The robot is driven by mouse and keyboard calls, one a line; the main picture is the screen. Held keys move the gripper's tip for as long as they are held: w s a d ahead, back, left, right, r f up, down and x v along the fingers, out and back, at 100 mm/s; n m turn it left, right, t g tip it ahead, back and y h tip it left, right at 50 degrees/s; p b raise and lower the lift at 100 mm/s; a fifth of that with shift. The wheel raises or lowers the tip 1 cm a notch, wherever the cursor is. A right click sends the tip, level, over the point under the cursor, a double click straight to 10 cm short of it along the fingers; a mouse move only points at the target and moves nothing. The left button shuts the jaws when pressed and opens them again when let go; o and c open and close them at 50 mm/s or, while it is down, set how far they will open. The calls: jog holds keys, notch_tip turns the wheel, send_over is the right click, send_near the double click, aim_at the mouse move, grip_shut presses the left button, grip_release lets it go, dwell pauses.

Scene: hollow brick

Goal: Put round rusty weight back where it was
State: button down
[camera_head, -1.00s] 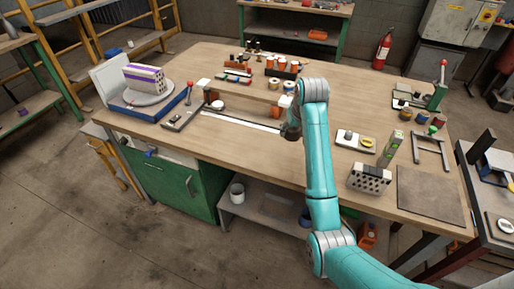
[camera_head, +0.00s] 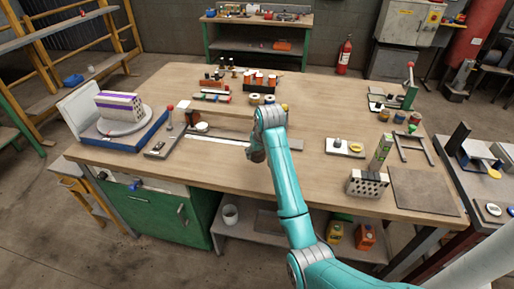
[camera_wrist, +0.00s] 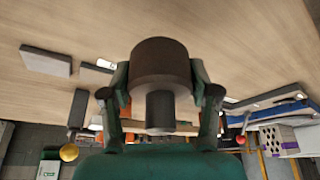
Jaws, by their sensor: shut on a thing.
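The round rusty weight (camera_wrist: 160,65) is a dark brown cylinder with a narrower neck, large in the middle of the wrist view. My gripper (camera_wrist: 160,92) is shut on it, with one finger on each side. In the head view my gripper (camera_head: 256,155) is over the front middle of the workbench (camera_head: 320,170), near a long pale strip (camera_head: 230,146). The weight is too small and dark to make out clearly there. The wrist view shows wooden surface behind the weight, and I cannot tell how high it is held.
A turntable with a striped hollow brick (camera_head: 120,107) stands at the left. A small plate with round pieces (camera_head: 345,148), a perforated metal block (camera_head: 367,184) and a dark mat (camera_head: 425,190) are at the right. Small parts stand at the back. Bare wood lies between.

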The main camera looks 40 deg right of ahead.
aim_at(258, 167)
jog(key=shift+f, duration=2.25)
jog(key=shift+f, duration=0.1)
jog(key=shift+c, duration=1.3)
grip_release()
jog(key=shift+f, duration=0.1)
jog(key=v, duration=1.2)
jog(key=shift+s, duration=0.1)
